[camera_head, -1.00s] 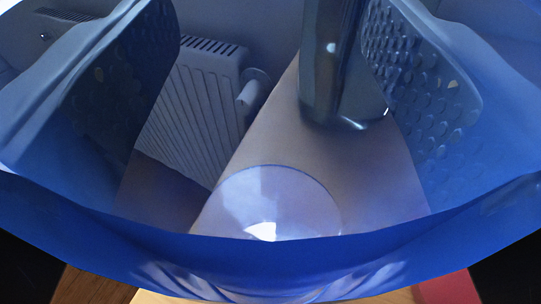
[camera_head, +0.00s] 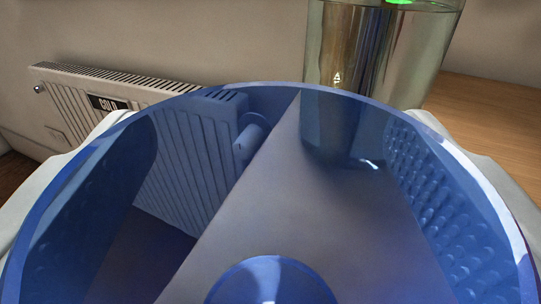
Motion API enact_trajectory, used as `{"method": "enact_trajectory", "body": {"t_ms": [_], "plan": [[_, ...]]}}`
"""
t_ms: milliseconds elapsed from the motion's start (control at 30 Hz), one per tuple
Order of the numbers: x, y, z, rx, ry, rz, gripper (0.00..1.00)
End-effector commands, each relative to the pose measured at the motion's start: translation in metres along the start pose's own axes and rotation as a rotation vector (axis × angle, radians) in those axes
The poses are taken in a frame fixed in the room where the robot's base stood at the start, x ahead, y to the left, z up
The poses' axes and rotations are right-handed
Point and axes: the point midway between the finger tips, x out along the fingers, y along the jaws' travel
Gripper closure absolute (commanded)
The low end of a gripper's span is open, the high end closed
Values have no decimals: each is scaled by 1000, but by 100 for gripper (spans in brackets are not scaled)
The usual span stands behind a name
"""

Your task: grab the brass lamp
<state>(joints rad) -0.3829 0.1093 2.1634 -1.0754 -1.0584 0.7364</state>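My gripper (camera_head: 272,150) is open, its two fingers with bumpy pads spread wide at the left and right. A clear blue round vessel (camera_head: 160,118) fills the lower view close to the camera, and I see the pads through it. Its curved rim arches across the middle and a round shape shows at the bottom. Whether the pads touch it I cannot tell. No brass lamp is recognisable in this view.
A clear glass vessel (camera_head: 425,45) with liquid and something green stands ahead, right of centre, on a pale surface (camera_head: 260,220). A ribbed radiator (camera_head: 65,100) with a "COLD" label is against the wall at left. A wooden surface (camera_head: 490,110) lies at right.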

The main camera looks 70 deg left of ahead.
Motion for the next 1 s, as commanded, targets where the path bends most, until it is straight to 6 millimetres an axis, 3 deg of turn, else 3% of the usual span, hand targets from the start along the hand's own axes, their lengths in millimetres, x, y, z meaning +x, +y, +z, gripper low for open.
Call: {"method": "enact_trajectory", "body": {"t_ms": [267, 1000], "plan": [[-18, 1, 0, 0, 1, 2, 21], [-149, -2, -2, 0, 0, 3, 21]]}}
